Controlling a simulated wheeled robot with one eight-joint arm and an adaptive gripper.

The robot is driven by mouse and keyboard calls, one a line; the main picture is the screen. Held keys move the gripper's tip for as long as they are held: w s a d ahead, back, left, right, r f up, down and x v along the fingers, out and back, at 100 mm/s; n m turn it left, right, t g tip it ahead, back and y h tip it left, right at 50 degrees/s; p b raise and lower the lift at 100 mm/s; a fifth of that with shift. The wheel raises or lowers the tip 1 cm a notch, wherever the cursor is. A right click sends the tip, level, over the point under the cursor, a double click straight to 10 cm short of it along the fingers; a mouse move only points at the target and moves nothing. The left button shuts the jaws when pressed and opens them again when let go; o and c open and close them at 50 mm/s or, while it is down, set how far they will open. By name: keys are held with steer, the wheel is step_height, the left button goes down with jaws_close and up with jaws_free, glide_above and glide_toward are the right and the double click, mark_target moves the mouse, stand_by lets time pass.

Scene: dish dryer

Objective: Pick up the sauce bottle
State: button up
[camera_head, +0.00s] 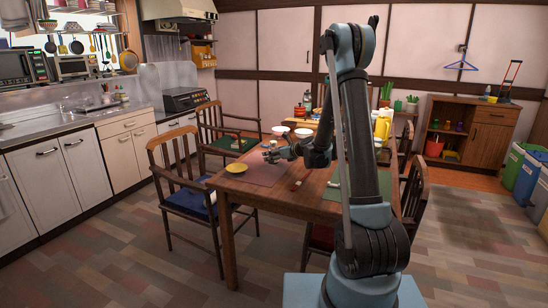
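On the far side of the wooden table (233,190) stands a small dark bottle with reddish parts (307,100), perhaps the sauce bottle. It is too small for me to read a label. My gripper (268,156) is above the near left part of the table, over a pinkish placemat (262,173). It is well apart from that bottle, on the near side of two bowls. The fingers are too small to tell whether they are open or shut. My arm hides part of the table's right side.
A yellow plate (237,168) lies near the table's left edge. Two white bowls (303,132) (280,130) stand beyond my gripper. A yellow jug (382,127) stands right of my arm. Chairs (187,185) surround the table. Floor is clear at front left.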

steer(key=c, duration=1.3)
steer(key=shift+r, duration=0.15)
